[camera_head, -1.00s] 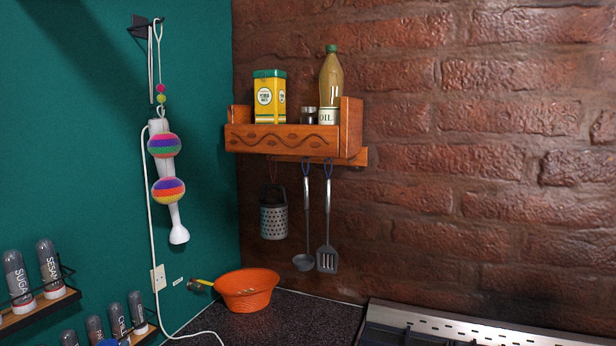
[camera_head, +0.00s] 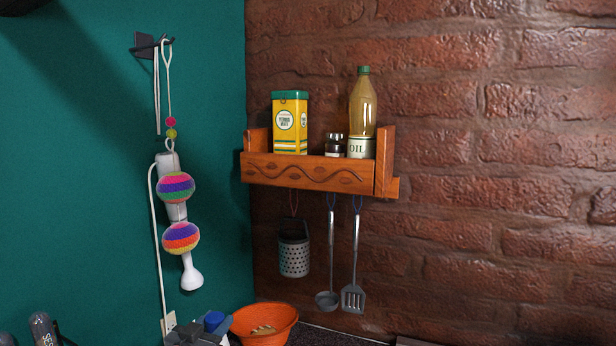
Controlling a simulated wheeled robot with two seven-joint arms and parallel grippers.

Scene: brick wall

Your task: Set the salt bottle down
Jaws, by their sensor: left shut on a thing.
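My left gripper (camera_head: 196,332) shows at the bottom edge, left of the orange bowl, as a dark grey shape partly cut off by the frame. It is shut on the salt bottle (camera_head: 214,319), of which only a blue top shows. No label on it can be read, and its lower part is hidden. The bottle's top is close beside the bowl's left rim in the picture. Whether it touches anything cannot be told. My right gripper is not in view.
A wooden wall shelf (camera_head: 305,173) holds a yellow tin (camera_head: 290,125), a small jar (camera_head: 335,145) and an oil bottle (camera_head: 362,110). Utensils hang below it. The orange bowl (camera_head: 265,338) stands in the corner. A hand blender (camera_head: 175,212) hangs on the left wall.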

